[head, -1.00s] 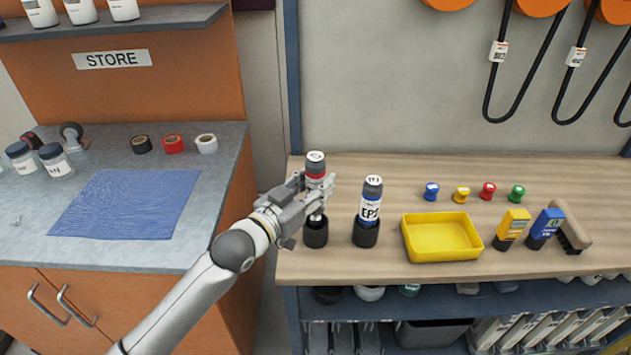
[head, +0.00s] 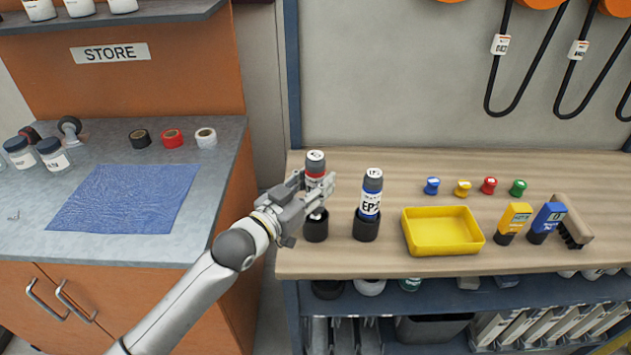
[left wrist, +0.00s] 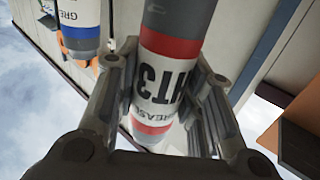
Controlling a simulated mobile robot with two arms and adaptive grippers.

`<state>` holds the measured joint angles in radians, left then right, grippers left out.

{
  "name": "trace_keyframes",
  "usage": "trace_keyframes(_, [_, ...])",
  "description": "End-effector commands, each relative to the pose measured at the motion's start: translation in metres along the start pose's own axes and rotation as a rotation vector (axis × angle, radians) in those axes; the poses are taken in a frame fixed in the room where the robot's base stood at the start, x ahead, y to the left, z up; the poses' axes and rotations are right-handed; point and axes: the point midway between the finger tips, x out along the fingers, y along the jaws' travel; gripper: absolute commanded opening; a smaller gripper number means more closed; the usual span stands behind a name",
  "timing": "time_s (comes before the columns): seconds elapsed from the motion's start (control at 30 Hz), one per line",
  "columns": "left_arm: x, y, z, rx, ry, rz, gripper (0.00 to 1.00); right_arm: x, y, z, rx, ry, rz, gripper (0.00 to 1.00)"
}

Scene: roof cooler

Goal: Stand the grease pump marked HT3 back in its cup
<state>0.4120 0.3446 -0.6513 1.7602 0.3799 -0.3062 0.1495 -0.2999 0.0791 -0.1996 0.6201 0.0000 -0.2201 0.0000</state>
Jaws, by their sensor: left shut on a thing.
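The grease pump marked HT3 (head: 316,171) is upright, grey with a red band. Its label reads HT3 in the left wrist view (left wrist: 165,78). My left gripper (head: 314,188) is shut around its middle, with a finger on each side. A black cup (head: 316,229) stands on the bench directly below the pump. The pump's lower end is at or just over the cup's mouth; the gripper partly hides it, so I cannot tell whether it is inside. The pump sits higher than its neighbour. My right gripper is not in view.
A blue-banded pump marked EP2 (head: 370,199) stands in its own cup (head: 365,230) close on the right. A yellow tray (head: 443,250), two handheld meters and a brush are farther right. The wooden bench (head: 340,262) is clear in front of the cups. A grey counter is on the left.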

Motion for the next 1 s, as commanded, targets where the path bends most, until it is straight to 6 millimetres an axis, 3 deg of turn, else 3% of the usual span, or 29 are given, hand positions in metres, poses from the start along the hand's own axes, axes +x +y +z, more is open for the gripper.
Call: trace_keyframes(1.0, [0.000, 0.000, 0.018, 0.000, 0.004, 0.000, 0.00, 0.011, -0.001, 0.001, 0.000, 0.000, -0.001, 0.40])
